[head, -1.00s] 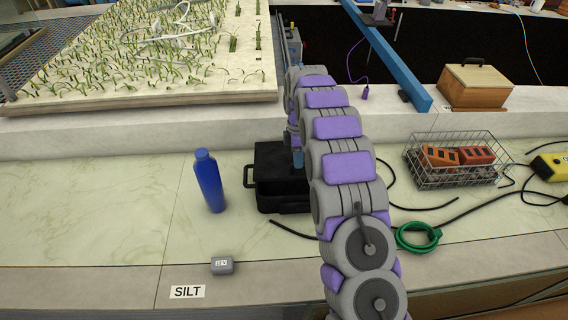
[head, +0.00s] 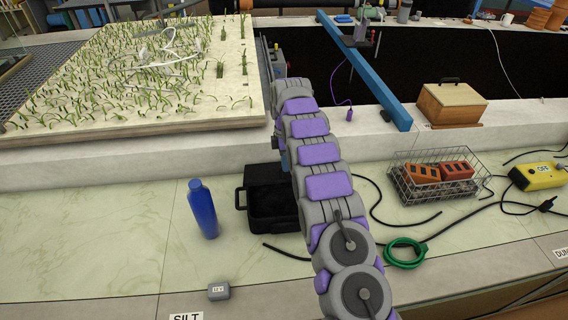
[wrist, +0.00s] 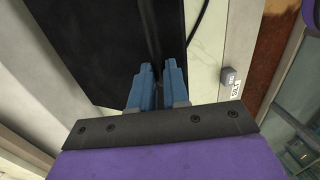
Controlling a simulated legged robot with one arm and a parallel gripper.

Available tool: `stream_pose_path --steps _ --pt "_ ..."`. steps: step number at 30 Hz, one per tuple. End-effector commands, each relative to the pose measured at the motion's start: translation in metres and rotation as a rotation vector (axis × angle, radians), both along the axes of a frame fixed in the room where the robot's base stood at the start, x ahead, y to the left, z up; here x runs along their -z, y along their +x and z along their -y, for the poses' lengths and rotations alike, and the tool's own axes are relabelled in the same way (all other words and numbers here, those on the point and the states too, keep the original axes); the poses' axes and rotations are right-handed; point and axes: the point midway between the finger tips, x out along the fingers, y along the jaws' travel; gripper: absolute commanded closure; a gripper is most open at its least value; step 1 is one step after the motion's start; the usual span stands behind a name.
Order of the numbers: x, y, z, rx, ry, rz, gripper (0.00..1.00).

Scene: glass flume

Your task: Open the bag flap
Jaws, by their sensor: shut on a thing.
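The black bag (head: 252,222) stands on the pale counter, partly hidden behind my arm. Its flap (head: 262,174) is raised at the back, near the white ledge, and the dark inside shows below it. In the wrist view a large black panel, the flap (wrist: 115,45), fills the upper left. My gripper (wrist: 159,68) has its blue fingers close together, shut on the flap's dark edge. In the head view the fingers are mostly hidden by my arm.
A blue bottle (head: 202,210) stands left of the bag, with a small grey block (head: 218,292) in front. A wire basket (head: 438,190), green coil (head: 405,262) and black cables lie to the right. Counter at far left is clear.

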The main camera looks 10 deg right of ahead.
Motion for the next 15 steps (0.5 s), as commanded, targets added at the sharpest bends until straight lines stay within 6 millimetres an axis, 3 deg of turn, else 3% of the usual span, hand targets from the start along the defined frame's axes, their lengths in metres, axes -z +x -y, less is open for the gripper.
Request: stream_pose_path --steps 5,15 --pt "-0.003 0.002 0.007 0.006 0.001 -0.001 1.00" --pt "-0.002 0.002 -0.008 0.004 -0.011 -0.002 1.00"
